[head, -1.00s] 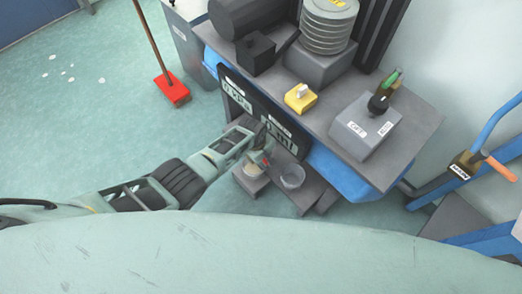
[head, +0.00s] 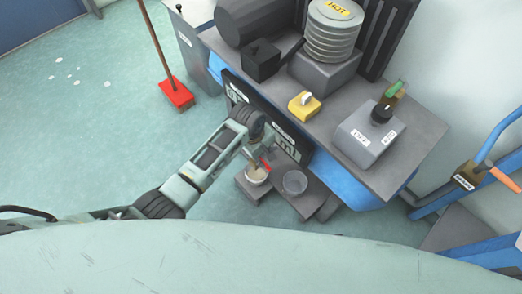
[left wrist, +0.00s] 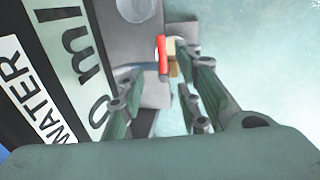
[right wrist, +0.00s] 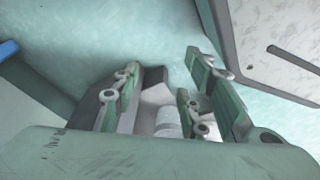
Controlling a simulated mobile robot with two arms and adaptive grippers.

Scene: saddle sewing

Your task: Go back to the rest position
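My left gripper (head: 254,152) is over the low shelf in front of the grey machine. In the left wrist view its fingers (left wrist: 165,92) stand apart. A small red and tan object (left wrist: 163,52) shows beyond the gap between them, and nothing is visibly clamped. In the head view a pale cup (head: 257,176) is just below this gripper, with a red piece (head: 265,166) beside it. A clear cup (head: 294,183) stands to the right. My right gripper is out of the head view. In the right wrist view its fingers (right wrist: 160,90) are apart, with no object visibly gripped.
The machine top (head: 420,140) carries a yellow switch box (head: 305,105), a grey box (head: 368,135) and a stacked column marked HOT (head: 333,35). A black display panel (head: 285,138) is close to my left wrist. A red broom (head: 177,93) stands at left. Blue-framed equipment (head: 445,198) is at right.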

